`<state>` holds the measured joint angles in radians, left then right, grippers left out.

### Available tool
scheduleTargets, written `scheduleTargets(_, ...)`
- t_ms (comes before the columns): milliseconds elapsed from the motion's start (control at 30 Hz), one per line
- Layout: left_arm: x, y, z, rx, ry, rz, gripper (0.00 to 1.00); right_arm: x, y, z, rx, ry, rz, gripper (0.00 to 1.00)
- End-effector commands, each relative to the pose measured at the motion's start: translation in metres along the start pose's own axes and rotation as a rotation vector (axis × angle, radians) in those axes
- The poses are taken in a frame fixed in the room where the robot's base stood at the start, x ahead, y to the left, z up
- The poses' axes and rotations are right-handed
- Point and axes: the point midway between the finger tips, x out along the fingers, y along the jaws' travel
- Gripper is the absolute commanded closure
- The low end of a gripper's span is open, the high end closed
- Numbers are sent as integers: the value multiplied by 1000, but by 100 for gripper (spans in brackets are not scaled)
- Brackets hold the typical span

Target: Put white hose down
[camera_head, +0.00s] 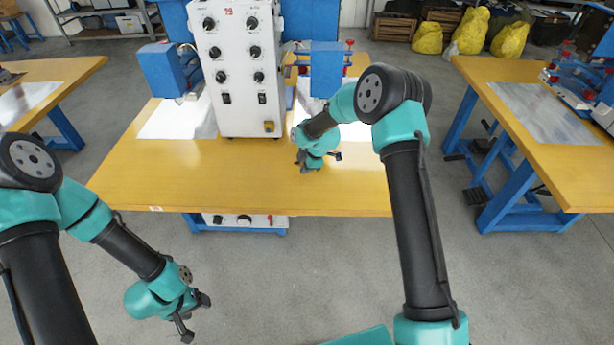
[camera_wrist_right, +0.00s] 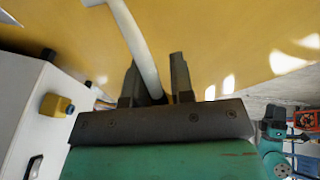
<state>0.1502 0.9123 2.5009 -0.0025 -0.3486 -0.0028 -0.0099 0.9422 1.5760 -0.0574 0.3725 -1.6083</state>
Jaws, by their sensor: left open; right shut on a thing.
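The white hose (camera_wrist_right: 134,42) shows in the right wrist view as a pale curved tube running from the top edge down between the fingers. My right gripper (camera_wrist_right: 155,68) is shut on it, above the yellow table top. In the head view my right gripper (camera_head: 318,163) is over the table, just right of the white control cabinet; I cannot make out the hose there. My left gripper (camera_head: 193,318) is open and empty, over the floor in front of the table.
The white control cabinet (camera_head: 240,75) with knobs and switches stands on the yellow table (camera_head: 230,190). Blue press units flank it. The table's front strip is clear. Another yellow table (camera_head: 565,170) stands at right.

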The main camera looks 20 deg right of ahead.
Motion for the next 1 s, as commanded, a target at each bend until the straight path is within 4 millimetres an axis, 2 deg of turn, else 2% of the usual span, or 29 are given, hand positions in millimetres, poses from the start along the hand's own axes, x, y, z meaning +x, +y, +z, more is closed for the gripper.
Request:
scheduleTargets(267, 0, 0, 0, 0, 0, 0, 38, 1, 0, 0, 0, 0, 0, 100)
scheduleTargets(300, 0, 0, 0, 0, 0, 0, 38, 1, 0, 0, 0, 0, 0, 76)
scheduleTargets(467, 0, 0, 0, 0, 0, 0, 38, 1, 0, 0, 0, 0, 0, 61)
scheduleTargets(767, 0, 0, 0, 0, 0, 0, 38, -1, -1, -1, 0, 0, 0, 61)
scheduleTargets(1000, 0, 0, 0, 0, 0, 0, 38, -16, -12, -10, 0, 0, 0, 61)
